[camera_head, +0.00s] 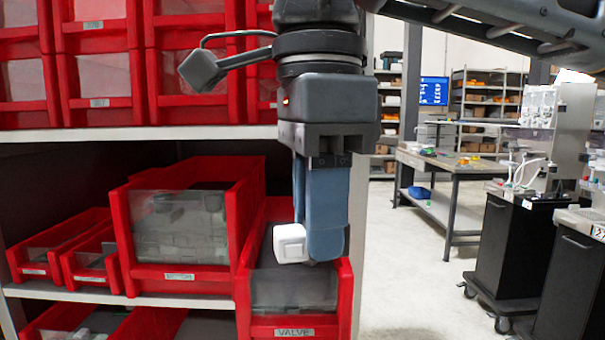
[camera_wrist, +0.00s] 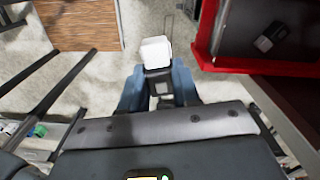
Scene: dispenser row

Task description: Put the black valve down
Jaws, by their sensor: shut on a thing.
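My gripper (camera_head: 326,250) points down, its blue fingers shut on a valve. The valve shows as a white block (camera_head: 291,243) beside the fingertips in the head view. In the wrist view its dark body (camera_wrist: 159,80) sits between the fingers (camera_wrist: 158,90), with the white end (camera_wrist: 156,50) standing out beyond them. In the head view the gripper overlaps a red bin (camera_head: 343,300) labelled VALVE. In the wrist view a red bin (camera_wrist: 205,45) lies to the right, with a small dark piece (camera_wrist: 270,37) inside, and floor shows around the held valve.
More red bins (camera_head: 118,225) stand on the shelf (camera_head: 50,290) at left, with a row above. A workbench (camera_head: 465,168) and a black cart (camera_head: 512,250) stand at right. The floor (camera_head: 410,290) between shelf and cart is clear.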

